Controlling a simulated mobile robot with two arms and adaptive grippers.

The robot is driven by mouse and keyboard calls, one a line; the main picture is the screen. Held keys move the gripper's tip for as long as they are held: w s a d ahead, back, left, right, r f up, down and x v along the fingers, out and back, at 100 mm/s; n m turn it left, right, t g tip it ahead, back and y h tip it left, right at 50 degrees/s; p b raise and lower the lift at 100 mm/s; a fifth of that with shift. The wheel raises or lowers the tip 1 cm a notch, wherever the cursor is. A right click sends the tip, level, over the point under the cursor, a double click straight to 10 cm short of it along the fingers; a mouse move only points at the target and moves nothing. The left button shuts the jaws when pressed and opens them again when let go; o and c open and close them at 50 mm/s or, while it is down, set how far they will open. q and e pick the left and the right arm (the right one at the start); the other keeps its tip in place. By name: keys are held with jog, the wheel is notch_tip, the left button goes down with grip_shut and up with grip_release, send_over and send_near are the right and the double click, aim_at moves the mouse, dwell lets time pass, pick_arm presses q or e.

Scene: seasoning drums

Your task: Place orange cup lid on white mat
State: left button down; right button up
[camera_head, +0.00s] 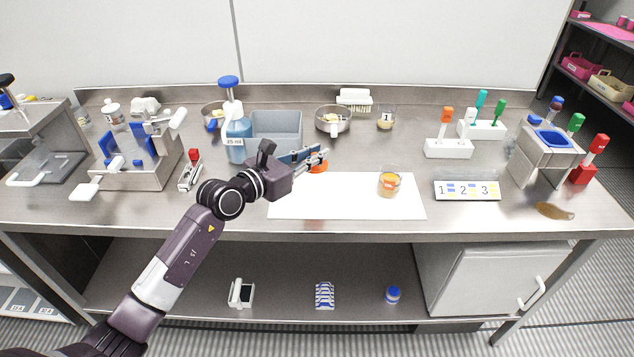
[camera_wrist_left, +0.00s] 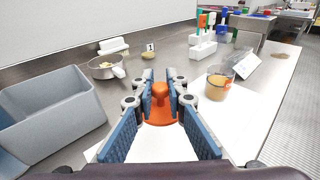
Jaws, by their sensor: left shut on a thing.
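The orange cup lid (camera_wrist_left: 159,106) is held by its knob between the fingers of my left gripper (camera_wrist_left: 160,98). In the head view the lid (camera_head: 318,164) shows at the fingertips of my left gripper (camera_head: 322,158), over the back edge of the white mat (camera_head: 340,205). I cannot tell whether the lid touches the mat. A clear cup with orange contents (camera_head: 389,184) stands on the right part of the mat; it also shows in the left wrist view (camera_wrist_left: 218,84). My right gripper is not in view.
A grey bin (camera_head: 277,127) and a blue pump bottle (camera_head: 238,140) stand behind my left arm. A metal pan (camera_head: 333,122) and a small bowl marked 1 (camera_head: 386,122) are at the back. A numbered tray (camera_head: 467,188) lies right of the mat. The mat's front middle is clear.

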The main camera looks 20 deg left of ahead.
aim_at(315, 193)
pick_arm(q)
notch_tip(315, 193, down, 4)
jog(key=shift+r, duration=0.2)
jog(key=shift+f+b, duration=0.4)
jog(key=shift+f, duration=0.25)
notch_tip(315, 193, down, 4)
jog(key=shift+r+b, duration=0.25)
jog(key=shift+b, duration=0.4)
jog(key=shift+f, duration=0.15)
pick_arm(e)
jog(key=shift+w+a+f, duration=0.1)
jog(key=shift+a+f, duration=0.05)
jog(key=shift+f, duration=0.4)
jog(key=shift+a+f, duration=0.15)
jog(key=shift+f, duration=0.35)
pick_arm(q)
jog(key=shift+f, duration=0.1)
jog(key=c, duration=1.9)
grip_release()
jog(key=shift+c, duration=0.2)
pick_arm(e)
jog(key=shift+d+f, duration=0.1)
